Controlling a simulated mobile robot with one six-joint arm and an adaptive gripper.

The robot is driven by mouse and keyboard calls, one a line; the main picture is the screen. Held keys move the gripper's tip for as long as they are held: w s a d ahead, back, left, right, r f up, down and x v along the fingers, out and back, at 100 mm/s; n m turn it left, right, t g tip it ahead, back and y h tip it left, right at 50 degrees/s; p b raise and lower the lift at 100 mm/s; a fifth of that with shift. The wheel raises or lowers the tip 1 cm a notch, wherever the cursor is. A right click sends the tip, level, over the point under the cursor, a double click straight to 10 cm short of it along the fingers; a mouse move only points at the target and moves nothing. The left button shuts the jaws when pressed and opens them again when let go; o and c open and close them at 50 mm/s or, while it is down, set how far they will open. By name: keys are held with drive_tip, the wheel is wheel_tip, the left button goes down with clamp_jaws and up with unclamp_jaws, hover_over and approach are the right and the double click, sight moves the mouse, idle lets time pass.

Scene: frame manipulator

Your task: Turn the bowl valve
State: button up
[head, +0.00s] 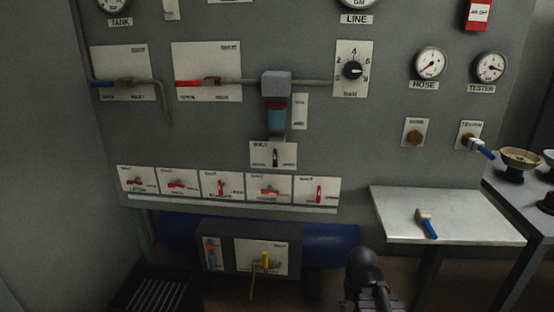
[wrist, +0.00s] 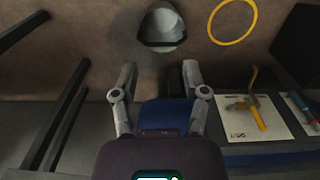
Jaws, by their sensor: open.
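The bowl valve (head: 275,157) is a small black lever on a white plate, upright on the grey wall panel, just under the blue filter bowl (head: 276,117). The plate's small lettering is hard to read. The valve does not show in the wrist view. My gripper (wrist: 159,72) shows in the wrist view with its two grey fingers spread apart and nothing between them. It points down towards the brown floor, away from the bowl valve. In the head view a dark part of my arm is at the bottom, right of the valve; the fingers cannot be made out there.
A row of plates with red levers (head: 221,187) runs below the valve, above a ledge. A lower plate has a yellow lever (head: 265,260), also in the wrist view (wrist: 245,107). A metal shelf (head: 470,228) holds a blue-handled tool (head: 427,225). A blue tank (head: 335,245) sits below the panel.

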drive_tip(key=n+t+h+p, duration=1.1)
drive_tip(key=n+t+p, duration=0.4)
drive_tip(key=n, duration=1.4)
approach(275, 158)
drive_tip(key=v, duration=0.3)
drive_tip(key=shift+a+r, duration=0.1)
drive_tip(key=shift+a, duration=0.2)
drive_tip(key=shift+w+d, duration=0.1)
drive_tip(key=shift+w, duration=0.05)
drive_tip(key=x, duration=1.3)
drive_tip(key=shift+w+d+f, duration=0.2)
drive_tip(key=shift+w+f, duration=0.05)
drive_tip(key=shift+f, duration=0.15)
